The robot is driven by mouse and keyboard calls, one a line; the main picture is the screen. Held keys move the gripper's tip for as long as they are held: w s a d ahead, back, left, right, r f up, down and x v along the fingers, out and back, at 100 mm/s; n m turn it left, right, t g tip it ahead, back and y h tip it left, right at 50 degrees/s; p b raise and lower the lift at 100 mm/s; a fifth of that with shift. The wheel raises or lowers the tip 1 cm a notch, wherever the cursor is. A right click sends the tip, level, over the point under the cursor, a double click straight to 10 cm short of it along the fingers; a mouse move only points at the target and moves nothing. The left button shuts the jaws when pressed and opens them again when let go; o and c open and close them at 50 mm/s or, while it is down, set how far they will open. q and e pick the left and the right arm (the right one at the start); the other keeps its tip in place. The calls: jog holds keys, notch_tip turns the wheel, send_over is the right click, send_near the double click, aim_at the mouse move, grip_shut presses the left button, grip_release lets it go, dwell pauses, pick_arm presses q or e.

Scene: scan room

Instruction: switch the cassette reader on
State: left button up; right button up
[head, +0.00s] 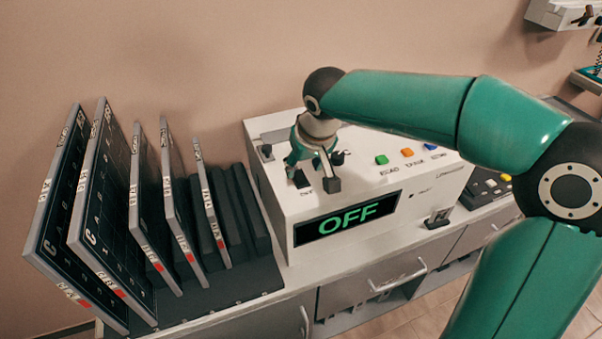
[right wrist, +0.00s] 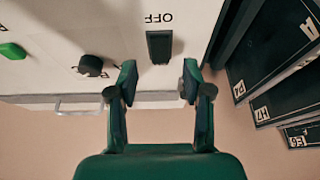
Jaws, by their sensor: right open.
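The cassette reader (head: 285,195) is a white box on the counter. Its front display (head: 347,219) reads OFF in green. My right gripper (head: 317,183) is over the left part of its top, fingers pointing down and apart, with nothing between them. In the right wrist view, a black rectangular switch (right wrist: 159,47) with an OFF label lies just past the gap between the open fingertips (right wrist: 158,82). I cannot tell whether a finger touches the reader. In the head view the gripper hides the switch area. My left gripper is out of view.
A black knob (right wrist: 90,66) is beside the switch. Green (head: 382,160), orange (head: 407,152) and blue (head: 430,146) buttons are further right on the top. Several upright cassettes (head: 110,215) stand in a dark rack (head: 225,297) at the left. A wall is behind.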

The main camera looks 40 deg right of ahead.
aim_at(301, 177)
jog(key=shift+x, duration=2.2)
